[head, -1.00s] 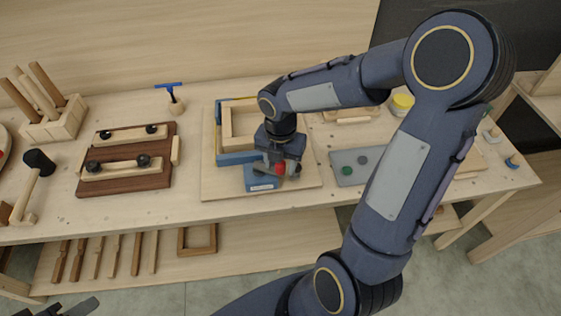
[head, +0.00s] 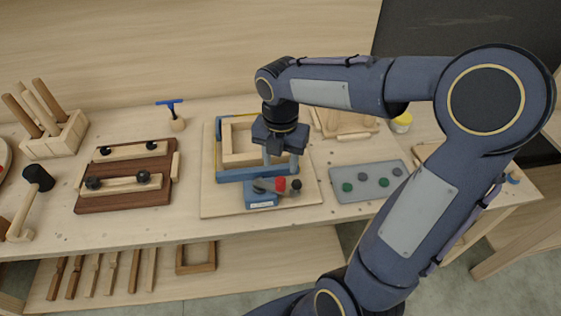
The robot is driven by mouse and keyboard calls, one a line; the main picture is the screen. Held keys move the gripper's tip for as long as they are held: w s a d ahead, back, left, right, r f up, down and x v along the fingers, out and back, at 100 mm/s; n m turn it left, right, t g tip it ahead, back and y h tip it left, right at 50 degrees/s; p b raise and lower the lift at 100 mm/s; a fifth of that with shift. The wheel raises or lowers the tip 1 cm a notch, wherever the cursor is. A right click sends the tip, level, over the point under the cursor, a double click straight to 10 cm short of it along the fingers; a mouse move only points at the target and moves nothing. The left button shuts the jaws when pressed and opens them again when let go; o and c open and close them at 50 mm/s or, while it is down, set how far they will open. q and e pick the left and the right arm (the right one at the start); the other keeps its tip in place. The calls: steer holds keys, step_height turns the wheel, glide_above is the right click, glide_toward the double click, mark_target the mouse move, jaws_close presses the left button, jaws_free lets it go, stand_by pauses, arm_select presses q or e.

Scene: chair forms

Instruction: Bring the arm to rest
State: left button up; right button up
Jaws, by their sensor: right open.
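My right arm comes in from the lower right and bends over the bench. Its gripper (head: 280,163) is open and points down, its two grey fingers apart with nothing held between them. It is above a light wooden board (head: 222,205) that carries a wooden frame (head: 228,142) with blue edges. Just below the fingertips is a small blue block (head: 261,198) with a grey lever and a red knob (head: 280,184). The fingers look clear of the lever. My left gripper is not in view.
A grey plate (head: 366,181) with green and grey discs lies right of the board. A dark wooden fixture (head: 120,200), a mallet (head: 38,178) and a peg block (head: 62,138) stand to the left. A blue-handled tool (head: 175,115) stands behind. The bench front is mostly clear.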

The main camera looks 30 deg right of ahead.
stand_by(0.3)
steer(key=s+a+r+m+t+y, duration=0.1)
steer(key=s+a+m+t+y, duration=0.1)
steer(key=s+m, duration=0.5)
steer(key=s+a+r+m+t+y, duration=0.1)
steer(key=s+a+m+t, duration=0.2)
steer(key=m, duration=1.7)
steer(key=s, duration=0.4)
steer(key=shift+s+a+m+t+y, duration=0.2)
steer(key=shift+s+m+t+y, duration=0.1)
steer(key=shift+y, duration=0.1)
